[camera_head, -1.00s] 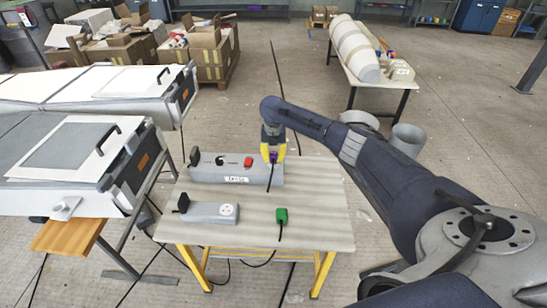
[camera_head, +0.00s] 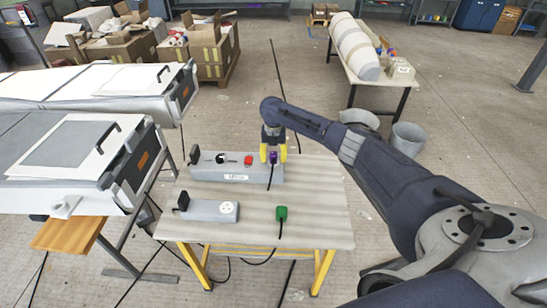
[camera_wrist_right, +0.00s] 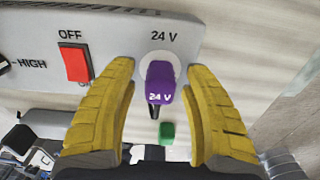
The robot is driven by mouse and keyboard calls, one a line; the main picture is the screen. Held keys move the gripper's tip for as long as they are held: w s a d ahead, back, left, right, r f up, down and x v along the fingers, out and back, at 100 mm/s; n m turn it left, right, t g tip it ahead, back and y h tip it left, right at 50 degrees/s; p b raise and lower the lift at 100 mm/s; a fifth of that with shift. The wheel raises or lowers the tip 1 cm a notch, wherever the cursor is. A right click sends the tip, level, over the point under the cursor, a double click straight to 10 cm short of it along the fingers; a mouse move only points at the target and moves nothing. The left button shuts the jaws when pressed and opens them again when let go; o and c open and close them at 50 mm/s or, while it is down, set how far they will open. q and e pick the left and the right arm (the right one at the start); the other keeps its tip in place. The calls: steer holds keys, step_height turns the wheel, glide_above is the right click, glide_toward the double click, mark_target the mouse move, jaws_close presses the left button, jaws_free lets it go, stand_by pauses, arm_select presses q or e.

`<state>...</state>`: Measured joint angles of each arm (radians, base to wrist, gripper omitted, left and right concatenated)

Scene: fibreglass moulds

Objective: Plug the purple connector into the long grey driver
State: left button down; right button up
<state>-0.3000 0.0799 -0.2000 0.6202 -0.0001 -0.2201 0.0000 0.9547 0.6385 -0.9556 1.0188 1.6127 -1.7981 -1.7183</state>
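The long grey driver (camera_head: 215,172) lies near the back of the small table, with a red switch (camera_head: 248,161) on top. The purple connector (camera_head: 273,158) is at its right end. In the right wrist view the connector (camera_wrist_right: 160,82), marked 24 V, sits upright against the round socket (camera_wrist_right: 158,58) under the printed "24 V", and appears seated in it; the pins are hidden. My right gripper (camera_head: 273,161) is open around the connector. Its yellow fingers stand on either side with gaps, touching neither side. My left gripper is not in view.
A shorter grey box (camera_head: 208,211) with a round socket lies at the table's front left. A green connector (camera_head: 281,213) with a black cable lies to its right. The table's right part (camera_head: 325,215) is clear. White panelled units (camera_head: 75,160) stand to the left.

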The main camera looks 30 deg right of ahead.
step_height(320, 180, up, 12)
stand_by(0.7)
stand_by(0.4)
